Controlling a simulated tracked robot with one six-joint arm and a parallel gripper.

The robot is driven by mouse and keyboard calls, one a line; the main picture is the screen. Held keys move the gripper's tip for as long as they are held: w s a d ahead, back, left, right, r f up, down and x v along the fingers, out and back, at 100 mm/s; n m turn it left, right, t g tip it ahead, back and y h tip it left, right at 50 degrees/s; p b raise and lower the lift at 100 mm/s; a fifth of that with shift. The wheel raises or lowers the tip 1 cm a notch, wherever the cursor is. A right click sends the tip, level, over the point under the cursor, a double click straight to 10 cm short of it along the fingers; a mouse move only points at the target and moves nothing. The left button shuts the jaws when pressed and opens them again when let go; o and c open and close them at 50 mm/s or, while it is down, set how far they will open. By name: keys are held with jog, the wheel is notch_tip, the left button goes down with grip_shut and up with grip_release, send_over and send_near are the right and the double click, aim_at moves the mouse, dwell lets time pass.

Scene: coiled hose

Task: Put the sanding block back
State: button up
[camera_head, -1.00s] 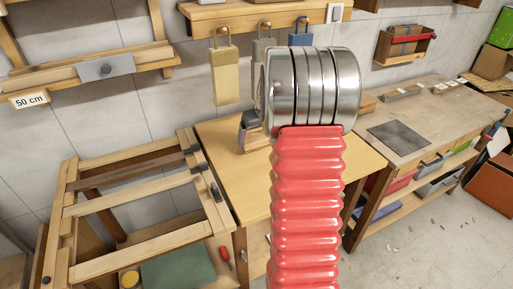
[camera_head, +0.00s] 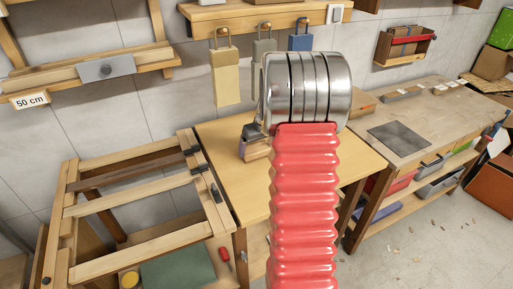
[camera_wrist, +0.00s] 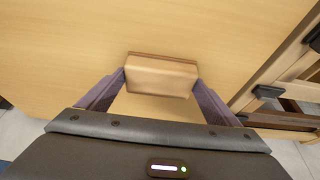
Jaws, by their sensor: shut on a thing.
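The sanding block (camera_wrist: 160,77), a tan block with a darker brown edge, is between the two purple fingers of my gripper (camera_wrist: 161,83) in the wrist view. My gripper is shut on it, with a finger on each side. In the head view the block (camera_head: 257,150) shows just left of my arm, over the light wooden table (camera_head: 222,148). My arm hides part of the gripper and block there. I cannot tell whether the block touches the tabletop.
A slatted wooden frame (camera_head: 130,245) stands left of the table. A wall rack (camera_head: 240,14) holds a cream hanging piece (camera_head: 226,78), a grey one and a blue one (camera_head: 300,42) behind my arm. A workbench with a dark plate (camera_head: 398,137) stands right. The tabletop around the block looks clear.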

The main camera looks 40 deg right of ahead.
jog(key=o, duration=1.2)
jog(key=v, duration=1.2)
jog(key=shift+s, duration=0.1)
jog(key=shift+a, duration=0.1)
